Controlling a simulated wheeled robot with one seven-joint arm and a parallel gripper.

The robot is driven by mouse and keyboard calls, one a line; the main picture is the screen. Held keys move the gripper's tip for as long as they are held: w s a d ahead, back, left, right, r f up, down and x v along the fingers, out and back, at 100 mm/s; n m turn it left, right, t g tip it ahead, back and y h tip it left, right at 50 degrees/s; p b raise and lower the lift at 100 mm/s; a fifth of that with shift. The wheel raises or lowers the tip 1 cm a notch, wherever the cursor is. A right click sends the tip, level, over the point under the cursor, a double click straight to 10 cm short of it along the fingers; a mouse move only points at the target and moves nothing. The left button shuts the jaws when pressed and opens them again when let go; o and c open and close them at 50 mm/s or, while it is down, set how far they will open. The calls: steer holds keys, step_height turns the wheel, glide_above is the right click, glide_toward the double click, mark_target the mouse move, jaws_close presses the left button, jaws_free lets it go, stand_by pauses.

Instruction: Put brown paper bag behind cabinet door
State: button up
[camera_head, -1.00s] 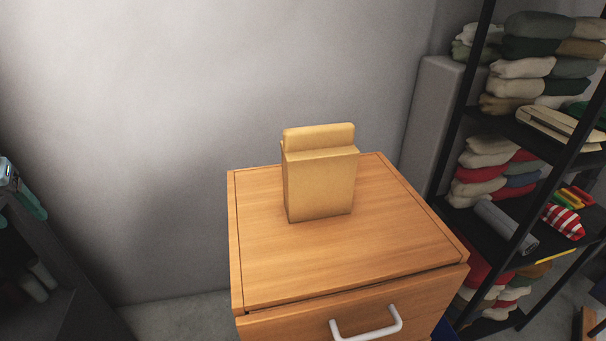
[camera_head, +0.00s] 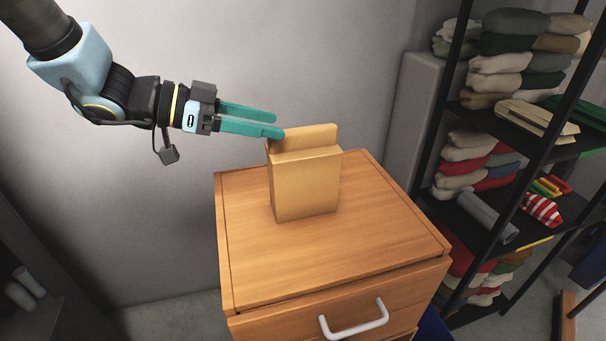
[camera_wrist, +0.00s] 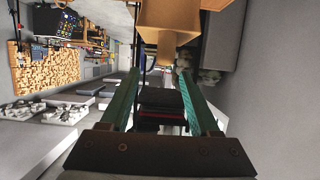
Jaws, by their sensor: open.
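The brown paper bag (camera_head: 306,184) stands upright on top of the wooden cabinet (camera_head: 245,262), with its folded top up. My gripper (camera_head: 280,125) has come in from the left at the height of the bag's top. Its teal fingers are open and point right, with the tips close to the bag's upper left corner; I cannot tell whether they touch it. In the wrist view the bag (camera_wrist: 170,28) is at the top, beyond the open fingers (camera_wrist: 158,82), and nothing is between them. The cabinet front shows a drawer with a white handle (camera_head: 354,320). No cabinet door shows clearly.
A black shelf rack (camera_head: 437,140) with folded clothes (camera_head: 515,62) stands to the right. A grey wall (camera_head: 200,40) is behind the cabinet. A dark unit (camera_head: 40,270) is at the lower left. The cabinet top around the bag is clear.

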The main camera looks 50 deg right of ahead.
mark_target(292, 129)
steer(key=p+x, duration=0.1)
steer(key=x, duration=0.6)
steer(key=shift+d+f+p, duration=0.25)
steer(key=shift+d+p, duration=0.1)
jaws_close()
stand_by(1.1)
